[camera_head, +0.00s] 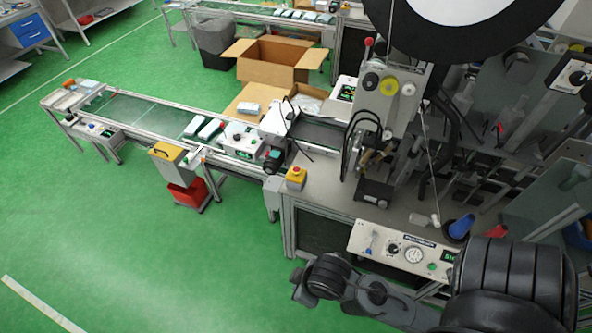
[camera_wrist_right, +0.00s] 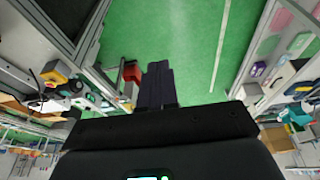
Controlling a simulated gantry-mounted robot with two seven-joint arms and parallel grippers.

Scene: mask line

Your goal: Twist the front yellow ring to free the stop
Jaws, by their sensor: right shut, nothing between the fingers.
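My left gripper is not in view.
The machine table (camera_head: 324,200) carries a front control panel (camera_head: 400,252) with a gauge. A conveyor (camera_head: 150,112) runs off to the left, with a red bin (camera_head: 187,195) beside it. An open cardboard box (camera_head: 272,65) stands behind. The green floor at front left is clear.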

